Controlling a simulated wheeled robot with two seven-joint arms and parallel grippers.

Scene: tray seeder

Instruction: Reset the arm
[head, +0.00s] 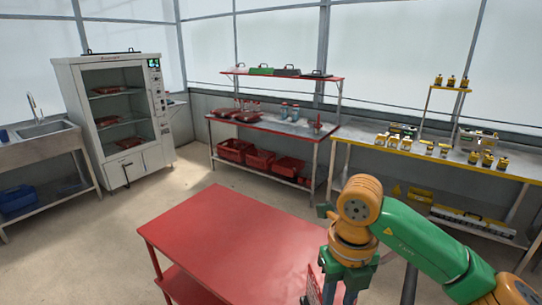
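My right arm, green and orange, comes in from the right. It bends down over the right end of the red table (235,235). My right gripper (338,293) points down at the bottom edge of the head view. Its fingertips are cut off, so I cannot tell whether it is open or shut. A red and white item (314,284) shows partly beside the gripper; whether the gripper touches it is unclear. My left arm and gripper are not in view.
The red table top is otherwise bare. Behind stand a steel sink (42,142), a white glass-front cabinet (66,86), a red-topped bench (262,131) with red bins (259,160) below, and a yellow bench (440,160) with small yellow items. Open floor lies left of the table.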

